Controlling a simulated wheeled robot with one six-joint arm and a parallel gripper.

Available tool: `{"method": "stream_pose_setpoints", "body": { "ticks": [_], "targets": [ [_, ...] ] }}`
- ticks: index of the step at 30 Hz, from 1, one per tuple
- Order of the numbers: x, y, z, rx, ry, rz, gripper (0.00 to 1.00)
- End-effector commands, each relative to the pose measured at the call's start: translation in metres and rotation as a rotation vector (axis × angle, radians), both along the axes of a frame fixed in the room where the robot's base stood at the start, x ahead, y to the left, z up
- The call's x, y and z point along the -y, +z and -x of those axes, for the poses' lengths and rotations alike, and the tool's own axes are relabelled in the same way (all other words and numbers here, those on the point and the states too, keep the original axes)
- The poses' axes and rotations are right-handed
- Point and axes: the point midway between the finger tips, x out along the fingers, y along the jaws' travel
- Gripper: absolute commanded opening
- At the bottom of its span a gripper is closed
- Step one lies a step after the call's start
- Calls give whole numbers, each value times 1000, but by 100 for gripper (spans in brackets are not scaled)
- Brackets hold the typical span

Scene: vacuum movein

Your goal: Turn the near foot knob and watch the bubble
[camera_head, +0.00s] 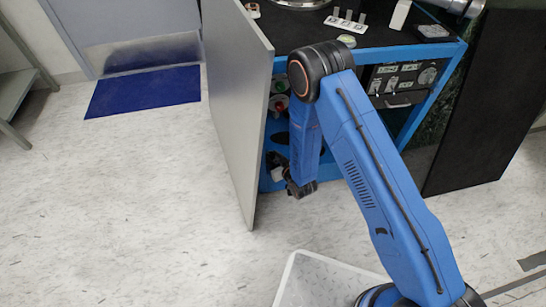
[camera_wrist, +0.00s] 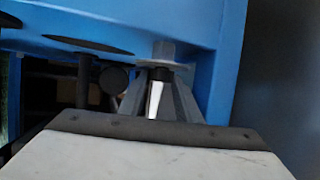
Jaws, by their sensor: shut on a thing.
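My gripper (camera_head: 300,188) is low at the front left corner of the blue-framed cart (camera_head: 420,52). In the wrist view its fingers (camera_wrist: 160,90) are closed around a narrow dark and pale piece under the blue frame, which I take as the near foot knob (camera_wrist: 156,98). The fingers hide much of it. In the head view the knob is not clear behind my gripper. A small round pale green disc (camera_head: 347,41) lies on the black cart top; it may be the bubble level, but no bubble can be made out.
A grey panel (camera_head: 238,90) stands open close to the left of my gripper. Dark round discs on stems (camera_wrist: 85,46) are beside the fingers. A white bin (camera_head: 292,280) is on the floor in front. A blue mat (camera_head: 145,91) lies left; the floor there is clear.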

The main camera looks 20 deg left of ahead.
Motion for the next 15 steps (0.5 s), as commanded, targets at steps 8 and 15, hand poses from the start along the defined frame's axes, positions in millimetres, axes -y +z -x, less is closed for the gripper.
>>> {"method": "stream_pose_setpoints", "body": {
  "ticks": [8, 15],
  "targets": [
    [0, 1, 0, 0, 1, -1, 49],
    [-1, 0, 1, 0, 3, 0, 49]
  ]
}}
